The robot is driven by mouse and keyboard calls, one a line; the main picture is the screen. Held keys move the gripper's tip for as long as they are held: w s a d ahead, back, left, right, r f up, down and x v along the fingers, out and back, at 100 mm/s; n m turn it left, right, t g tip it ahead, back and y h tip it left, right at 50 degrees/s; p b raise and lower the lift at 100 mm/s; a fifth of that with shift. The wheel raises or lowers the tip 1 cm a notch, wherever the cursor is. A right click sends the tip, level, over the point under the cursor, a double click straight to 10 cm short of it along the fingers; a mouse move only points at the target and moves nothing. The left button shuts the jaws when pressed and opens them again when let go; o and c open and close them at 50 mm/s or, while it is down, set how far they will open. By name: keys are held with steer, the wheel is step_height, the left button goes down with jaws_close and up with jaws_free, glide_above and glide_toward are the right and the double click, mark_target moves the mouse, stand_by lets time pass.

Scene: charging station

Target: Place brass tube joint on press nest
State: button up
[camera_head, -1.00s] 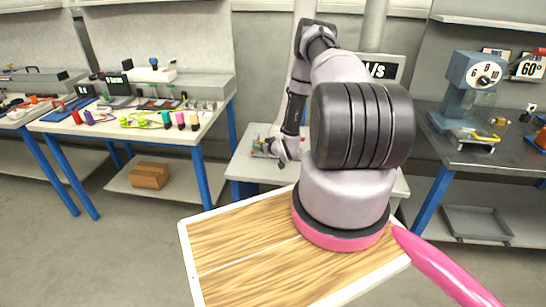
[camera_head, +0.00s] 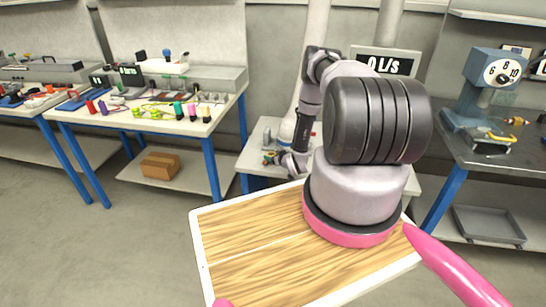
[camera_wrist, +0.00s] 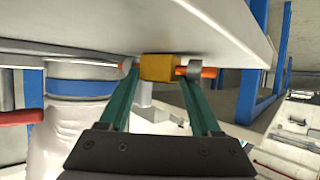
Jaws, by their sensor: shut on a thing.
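My gripper (camera_wrist: 160,70) has green fingers, shut on a brass tube joint (camera_wrist: 158,67), a yellow block with orange tube ends. In the wrist view the joint lies across both fingertips, close to a white slab. I cannot tell if they touch. In the head view my gripper (camera_head: 283,160) is small and partly hidden, low beside the middle table. A blue press (camera_head: 496,85) with a round dial stands on the right bench.
A grey tray (camera_head: 488,226) lies under the right bench. Open floor lies at left.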

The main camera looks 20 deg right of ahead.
steer(key=o, duration=1.4)
steer(key=shift+f, duration=0.1)
steer(key=shift+o, duration=0.2)
steer(key=shift+r, duration=0.2)
steer(key=a+v, duration=0.1)
steer(key=v, duration=1.1)
steer(key=shift+d, duration=0.45)
